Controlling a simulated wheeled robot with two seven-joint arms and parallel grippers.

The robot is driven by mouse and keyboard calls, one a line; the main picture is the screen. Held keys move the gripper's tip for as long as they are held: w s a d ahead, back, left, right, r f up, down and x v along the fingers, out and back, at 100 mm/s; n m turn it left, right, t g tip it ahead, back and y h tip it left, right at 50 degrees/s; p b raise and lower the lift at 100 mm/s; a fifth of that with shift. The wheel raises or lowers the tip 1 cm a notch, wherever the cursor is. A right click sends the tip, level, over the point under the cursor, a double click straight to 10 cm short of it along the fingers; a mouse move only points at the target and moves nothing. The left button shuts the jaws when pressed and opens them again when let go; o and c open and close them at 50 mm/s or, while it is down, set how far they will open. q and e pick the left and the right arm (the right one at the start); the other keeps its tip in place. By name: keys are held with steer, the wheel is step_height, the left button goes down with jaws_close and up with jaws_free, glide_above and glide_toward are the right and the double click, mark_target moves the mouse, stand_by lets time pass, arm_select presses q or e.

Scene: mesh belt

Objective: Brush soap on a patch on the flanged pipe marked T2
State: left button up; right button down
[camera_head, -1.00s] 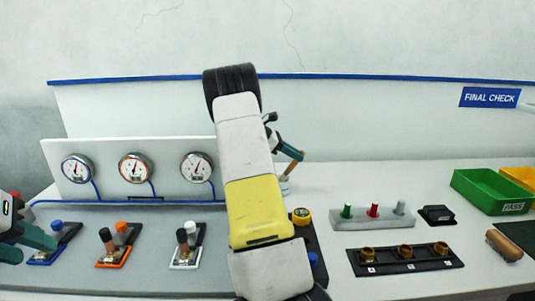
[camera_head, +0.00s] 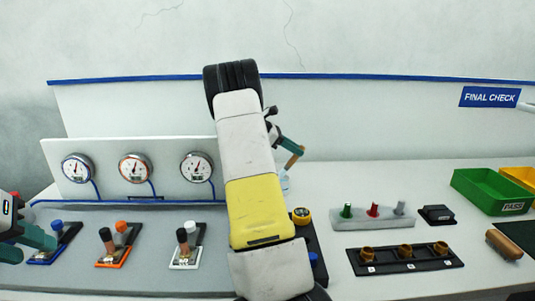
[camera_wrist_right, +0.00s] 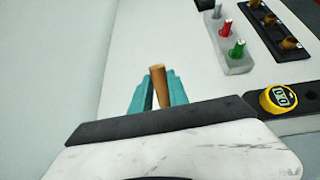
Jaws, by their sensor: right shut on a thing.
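My right gripper (camera_head: 290,146) is shut on a brush with a tan wooden handle (camera_head: 294,159). The handle also stands between the teal fingers in the right wrist view (camera_wrist_right: 160,88). A small pale, clear cup (camera_head: 284,182) stands just below the brush; its contents cannot be made out. Three pipe fittings stand on a blue base (camera_head: 52,245), an orange base (camera_head: 117,243) and a white base (camera_head: 187,247). No T2 mark is legible, and bristles and any soap patch are not visible. My left gripper (camera_head: 27,243) is open and empty beside the blue base.
Three gauges (camera_head: 135,168) stand behind the fittings. A yellow-topped device (camera_head: 301,216), a grey block with coloured plugs (camera_head: 372,214), a black rack of brass parts (camera_head: 405,258), a brown cylinder (camera_head: 504,245) and a green bin (camera_head: 490,191) are to the right.

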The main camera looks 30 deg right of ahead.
steer(key=shift+r, duration=2.4)
steer(key=shift+s, duration=0.15)
